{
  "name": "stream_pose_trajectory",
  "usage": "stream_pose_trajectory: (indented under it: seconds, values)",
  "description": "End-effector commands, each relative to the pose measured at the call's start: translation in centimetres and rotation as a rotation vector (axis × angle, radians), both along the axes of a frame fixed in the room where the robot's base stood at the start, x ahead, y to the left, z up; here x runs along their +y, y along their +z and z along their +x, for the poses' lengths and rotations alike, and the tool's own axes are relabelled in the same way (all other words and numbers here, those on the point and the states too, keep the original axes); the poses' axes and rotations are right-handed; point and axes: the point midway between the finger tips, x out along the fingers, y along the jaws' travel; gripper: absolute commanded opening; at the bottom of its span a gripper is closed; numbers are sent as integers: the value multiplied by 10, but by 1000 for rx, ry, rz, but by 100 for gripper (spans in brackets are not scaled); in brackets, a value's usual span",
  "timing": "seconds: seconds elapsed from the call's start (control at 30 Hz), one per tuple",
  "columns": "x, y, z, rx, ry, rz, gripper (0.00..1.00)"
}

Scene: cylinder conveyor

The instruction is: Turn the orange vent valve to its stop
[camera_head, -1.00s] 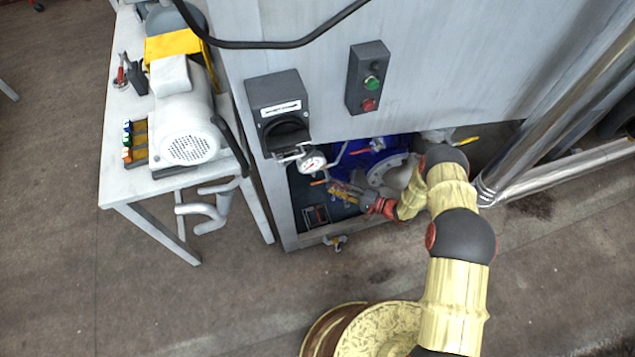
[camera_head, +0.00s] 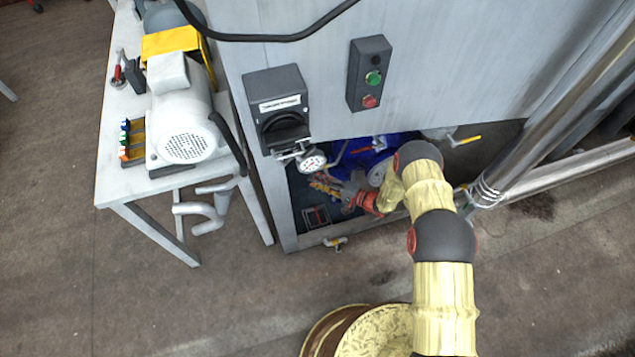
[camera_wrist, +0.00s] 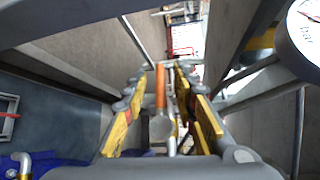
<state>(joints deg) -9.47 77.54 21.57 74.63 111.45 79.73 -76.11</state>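The orange vent valve handle (camera_wrist: 160,86) shows in the wrist view as a narrow bar pointing away from me, with a grey round hub (camera_wrist: 160,128) at its near end. My gripper (camera_wrist: 158,88) is open, with one yellow-padded finger on each side of the handle. Gaps show between the handle and both pads. In the head view my gripper (camera_head: 322,184) is inside the low cabinet opening, just below the pressure gauge (camera_head: 312,161). There, my gripper largely hides the handle. The handle's angle relative to its stop cannot be told.
The gauge (camera_wrist: 304,36) is close at the wrist view's upper right. Blue pump parts (camera_head: 358,157) lie behind my gripper.

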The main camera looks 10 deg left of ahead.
Motion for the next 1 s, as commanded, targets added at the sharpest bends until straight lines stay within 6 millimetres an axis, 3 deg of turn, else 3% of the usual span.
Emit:
stream_pose_trajectory:
  seconds: [0.47,1.0]
  values:
    - [0,0,0,0,0,0,0]
    - [-1,-1,0,1,-1,-1,0]
